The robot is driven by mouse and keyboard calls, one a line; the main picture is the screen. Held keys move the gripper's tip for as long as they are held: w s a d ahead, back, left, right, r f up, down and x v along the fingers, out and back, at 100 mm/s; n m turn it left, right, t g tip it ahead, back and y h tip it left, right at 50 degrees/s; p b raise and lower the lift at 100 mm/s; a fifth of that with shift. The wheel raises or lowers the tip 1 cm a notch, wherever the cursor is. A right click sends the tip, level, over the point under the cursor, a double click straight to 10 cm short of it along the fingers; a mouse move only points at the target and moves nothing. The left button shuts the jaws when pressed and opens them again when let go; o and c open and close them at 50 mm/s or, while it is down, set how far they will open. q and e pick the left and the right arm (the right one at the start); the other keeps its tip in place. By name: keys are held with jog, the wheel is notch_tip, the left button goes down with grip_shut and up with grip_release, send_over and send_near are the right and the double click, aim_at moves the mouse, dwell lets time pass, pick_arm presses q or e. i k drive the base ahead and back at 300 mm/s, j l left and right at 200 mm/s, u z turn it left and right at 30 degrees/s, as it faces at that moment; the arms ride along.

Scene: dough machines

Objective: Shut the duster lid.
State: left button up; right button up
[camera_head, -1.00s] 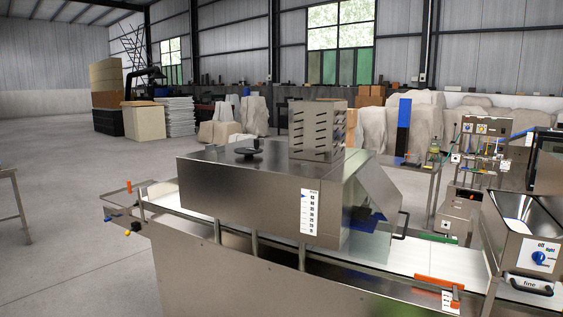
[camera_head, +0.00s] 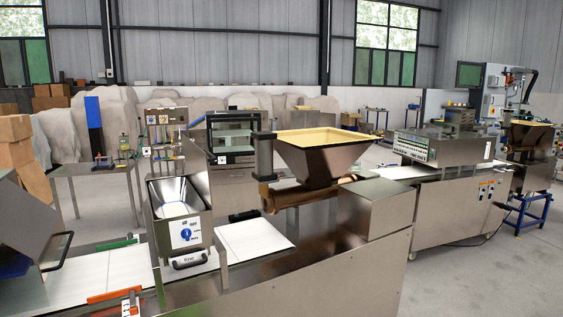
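A steel box with a sloping, open-topped trough (camera_head: 180,195), which appears to be the duster, stands over the conveyor left of centre. Its bright inside shows from above. Its front has a blue dial (camera_head: 186,234) and a dark handle (camera_head: 190,259) below. Neither of my grippers is in view.
A hopper with a pale yellow rim (camera_head: 322,140) stands right of the duster. A steel hood (camera_head: 25,220) with a black handle is at the left edge. Open floor (camera_head: 460,280) lies at right.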

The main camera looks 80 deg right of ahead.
aim_at(196, 160)
jog(key=k+l+z, duration=0.3)
jog(key=l, duration=0.2)
jog(key=l+z, duration=0.3)
jog(key=l, duration=0.2)
jog(key=k+l+z, duration=0.25)
jog(key=l, duration=0.35)
jog(key=l+z, duration=0.3)
jog(key=l, duration=0.25)
jog(key=i+l+z, duration=0.15)
jog(key=l, duration=0.25)
